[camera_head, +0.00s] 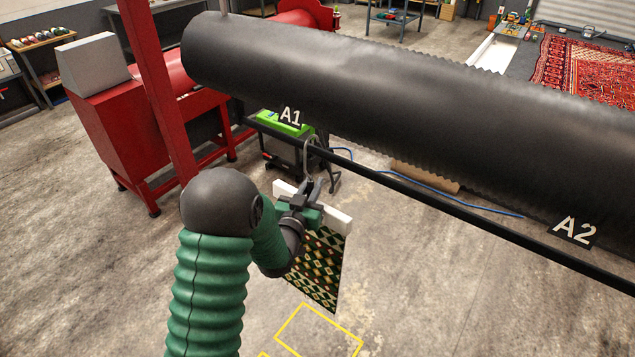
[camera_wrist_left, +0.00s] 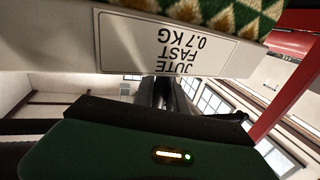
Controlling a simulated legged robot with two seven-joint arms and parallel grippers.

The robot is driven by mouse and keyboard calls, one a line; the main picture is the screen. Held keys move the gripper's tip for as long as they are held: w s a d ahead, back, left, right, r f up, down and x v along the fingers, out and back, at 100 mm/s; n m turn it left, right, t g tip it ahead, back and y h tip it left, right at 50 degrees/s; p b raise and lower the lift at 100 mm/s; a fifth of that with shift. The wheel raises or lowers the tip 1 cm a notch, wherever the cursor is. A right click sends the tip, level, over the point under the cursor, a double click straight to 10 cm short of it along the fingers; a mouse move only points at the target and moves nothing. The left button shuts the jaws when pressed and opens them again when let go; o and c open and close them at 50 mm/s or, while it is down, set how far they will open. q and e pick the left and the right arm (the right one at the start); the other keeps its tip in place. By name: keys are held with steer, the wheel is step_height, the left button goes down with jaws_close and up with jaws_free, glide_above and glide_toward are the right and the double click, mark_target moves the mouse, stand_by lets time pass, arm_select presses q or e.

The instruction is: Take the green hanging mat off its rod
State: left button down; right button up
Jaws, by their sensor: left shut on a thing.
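The green hanging mat (camera_head: 318,262) has a green, cream and dark diamond pattern and hangs below a white top bar (camera_head: 338,219). A thin grey hook (camera_head: 306,155) rises above the bar to the black rod (camera_head: 420,195), near the A1 label; whether it bears on the rod is unclear. My left gripper (camera_head: 308,192) is shut at the top of the mat's hanger, hiding the middle of the bar. In the left wrist view the white bar (camera_wrist_left: 115,45) shows upside-down text, "JUTE FAST 0.7 KG", with the patterned mat (camera_wrist_left: 225,15) beside it. My right gripper is out of view.
A large black roll (camera_head: 400,90) lies above and behind the rod. A red post (camera_head: 160,90) stands left of my left arm. A dark cart with a green top (camera_head: 280,123) stands behind the hook. The floor has yellow outlines (camera_head: 318,332) and open room in front.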

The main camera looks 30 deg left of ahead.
arm_select(q)
steer(key=s+a+p, duration=0.1)
steer(key=s+p, duration=0.2)
steer(key=s, duration=0.9)
steer(key=shift+a+p, duration=0.35)
steer(key=shift+p, duration=0.05)
stand_by(0.3)
steer(key=shift+d, duration=0.1)
